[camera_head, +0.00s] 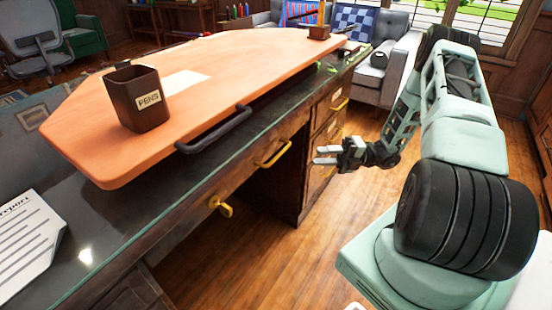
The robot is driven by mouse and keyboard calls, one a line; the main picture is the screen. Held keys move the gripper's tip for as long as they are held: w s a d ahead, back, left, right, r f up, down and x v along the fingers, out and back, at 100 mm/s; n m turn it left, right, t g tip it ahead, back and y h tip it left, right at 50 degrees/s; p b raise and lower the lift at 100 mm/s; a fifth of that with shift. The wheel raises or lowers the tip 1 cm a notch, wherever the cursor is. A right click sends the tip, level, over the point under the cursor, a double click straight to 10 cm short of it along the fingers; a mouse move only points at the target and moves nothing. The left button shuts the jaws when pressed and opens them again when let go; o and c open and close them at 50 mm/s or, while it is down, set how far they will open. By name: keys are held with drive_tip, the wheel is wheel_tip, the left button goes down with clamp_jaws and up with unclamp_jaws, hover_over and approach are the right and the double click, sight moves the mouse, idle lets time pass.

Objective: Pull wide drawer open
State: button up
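The wide drawer (243,180) is in the front of the dark wood desk, under its glass-edged top. Its front looks flush with the desk. Two gold handles show along this front, one nearer the middle (273,153) and one nearer me (221,206). My gripper (320,155) is to the right of the handles, apart from them, in front of the side drawers. Its two pale fingers point left and stand apart with nothing between them. The wide drawer's exact edges are hard to make out in the shade.
An orange board (220,65) with a dark handle (215,132) lies on the desk and bears a brown pen cup (138,98). Side drawers (322,140) with gold handles are at the desk's far end. The wooden floor (255,245) before the desk is clear.

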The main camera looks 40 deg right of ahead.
sight(276, 157)
drive_tip(key=b+x, duration=0.1)
drive_tip(key=x, duration=1.3)
drive_tip(key=shift+a, duration=0.1)
clamp_jaws()
